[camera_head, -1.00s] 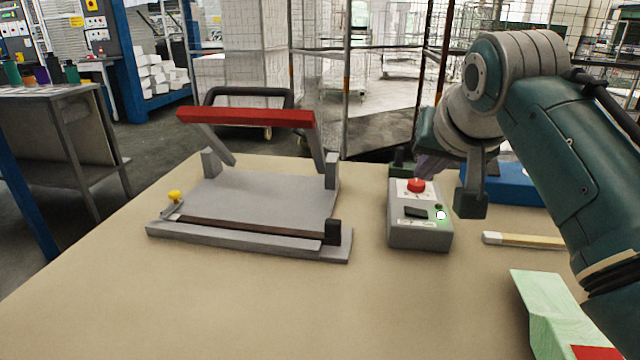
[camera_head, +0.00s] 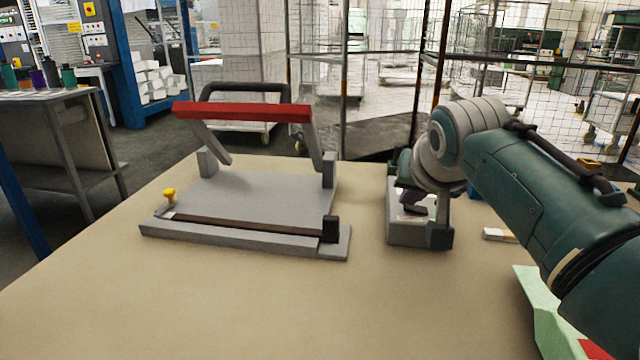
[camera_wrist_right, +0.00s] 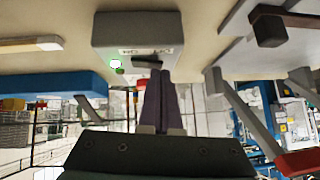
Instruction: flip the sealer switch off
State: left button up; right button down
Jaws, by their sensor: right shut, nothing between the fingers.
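The grey control box (camera_head: 405,236) stands on the bench right of the sealer, mostly behind my right wrist in the head view. In the wrist view the box (camera_wrist_right: 112,32) is upside down, with a black rocker switch (camera_wrist_right: 147,62) and a bright white-green lamp (camera_wrist_right: 116,64). My right gripper (camera_head: 412,206) is shut and empty, its fingertips (camera_wrist_right: 160,84) at or just above the switch; I cannot tell if they touch. The switch's tilt is unclear. The sealer (camera_head: 255,195) stands with its red-handled arm (camera_head: 242,112) raised. My left gripper is out of view.
A light-handled tool (camera_head: 497,234) lies right of the box, and a green piece (camera_head: 540,305) lies at the front right. A blue case (camera_wrist_right: 50,84) shows beside the box in the wrist view. The bench front (camera_head: 260,310) is clear.

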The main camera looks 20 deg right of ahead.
jog(key=shift+w+a+f, duration=0.1)
jog(key=shift+a+f, duration=0.05)
jog(key=shift+f, duration=0.2)
jog(key=shift+r, duration=0.1)
jog(key=shift+d+r+p, duration=0.15)
jog(key=shift+d+p, duration=0.1)
jog(key=shift+p, duration=0.1)
jog(key=shift+s+d+r+p, duration=0.15)
jog(key=shift+s+d+p, duration=0.15)
jog(key=shift+s+p, duration=0.1)
jog(key=shift+d, duration=0.15)
